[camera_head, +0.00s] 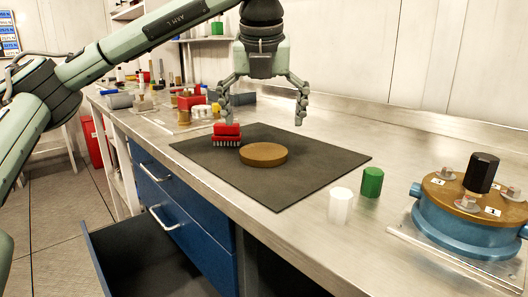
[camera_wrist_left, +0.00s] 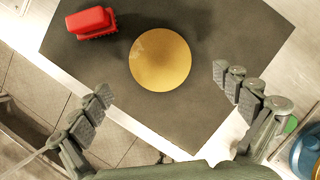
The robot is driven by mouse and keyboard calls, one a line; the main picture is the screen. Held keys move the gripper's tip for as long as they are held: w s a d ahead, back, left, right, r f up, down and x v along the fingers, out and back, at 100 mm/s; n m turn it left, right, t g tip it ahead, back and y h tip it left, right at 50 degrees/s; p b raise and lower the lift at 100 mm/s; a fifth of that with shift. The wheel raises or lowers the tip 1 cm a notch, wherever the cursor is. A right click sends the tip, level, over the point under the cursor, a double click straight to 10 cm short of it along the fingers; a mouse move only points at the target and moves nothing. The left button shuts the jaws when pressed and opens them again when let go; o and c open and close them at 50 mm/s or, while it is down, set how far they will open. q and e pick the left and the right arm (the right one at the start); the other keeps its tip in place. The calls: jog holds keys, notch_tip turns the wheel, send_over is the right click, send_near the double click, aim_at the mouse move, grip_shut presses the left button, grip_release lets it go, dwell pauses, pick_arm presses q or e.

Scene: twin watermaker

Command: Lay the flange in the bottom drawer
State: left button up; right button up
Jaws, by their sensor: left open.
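The flange (camera_head: 264,154), a flat round brass-coloured disc, lies on the dark mat (camera_head: 310,165) on the bench. It also shows in the left wrist view (camera_wrist_left: 160,60). My left gripper (camera_head: 262,113) is open and empty above the mat, with its fingers pointing down and apart from the flange. In the left wrist view its fingers (camera_wrist_left: 161,84) are spread wide, nearer the picture's bottom than the flange. The bottom drawer (camera_head: 97,262) is pulled open below two shut blue drawer fronts, and its visible inside looks empty. My right gripper is out of view.
A red brush (camera_head: 227,135) lies on the mat beside the flange. A white piece (camera_head: 340,205) and a green cylinder (camera_head: 372,182) stand right of the mat. A blue housing with a brass top (camera_head: 465,225) is at far right. Several small parts crowd the bench's far end.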

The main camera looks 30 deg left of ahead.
aim_at(263, 151)
pick_arm(q)
jog(key=x, duration=0.6)
jog(key=shift+s+f, duration=0.2)
jog(key=shift+s, duration=0.1)
jog(key=shift+c, duration=0.6)
jog(key=c, duration=1.6)
jog(key=shift+r, duration=0.2)
jog(key=shift+c, duration=0.2)
